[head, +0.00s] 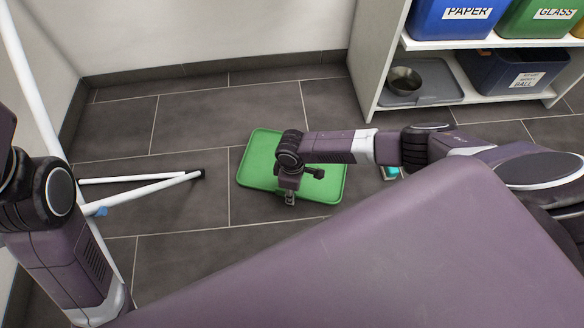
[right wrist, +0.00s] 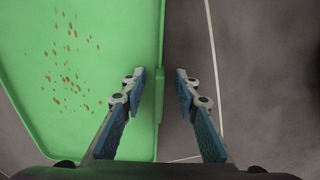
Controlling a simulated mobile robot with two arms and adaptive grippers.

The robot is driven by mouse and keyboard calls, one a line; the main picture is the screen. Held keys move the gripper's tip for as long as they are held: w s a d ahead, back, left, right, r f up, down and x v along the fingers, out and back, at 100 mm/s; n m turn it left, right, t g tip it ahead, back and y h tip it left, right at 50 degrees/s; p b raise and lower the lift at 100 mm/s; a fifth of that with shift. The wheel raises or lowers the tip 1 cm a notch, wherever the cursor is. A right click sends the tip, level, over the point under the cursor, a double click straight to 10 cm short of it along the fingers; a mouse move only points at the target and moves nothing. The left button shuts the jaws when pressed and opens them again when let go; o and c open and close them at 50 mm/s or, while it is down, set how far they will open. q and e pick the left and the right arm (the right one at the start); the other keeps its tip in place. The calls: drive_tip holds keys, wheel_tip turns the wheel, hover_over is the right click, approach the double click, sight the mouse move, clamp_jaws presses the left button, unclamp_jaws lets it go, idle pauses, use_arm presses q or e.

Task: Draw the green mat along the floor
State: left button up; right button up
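The green mat (head: 262,150) lies on the dark tiled floor in the middle of the head view. It has a raised rim, and small reddish-brown bits lie scattered on it in the right wrist view (right wrist: 120,30). My right gripper (head: 290,199) is over the mat's near edge, pointing down. In the right wrist view my right gripper (right wrist: 158,80) is open, one blue-padded finger over the mat's side and the other over the floor side of the rim. Whether the fingers touch the rim I cannot tell. My left gripper is out of view; only my left arm shows.
White poles (head: 150,190) of a stand lie left of the mat, with legs on the floor. A white shelf (head: 363,55) at right holds bins, a metal bowl (head: 404,80) and a grey tray (head: 440,82). A small teal thing (head: 391,172) is partly hidden by my arm.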

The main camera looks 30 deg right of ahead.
drive_tip(key=shift+d+r, duration=0.15)
drive_tip(key=shift+r, duration=3.75)
drive_tip(key=shift+r, duration=0.1)
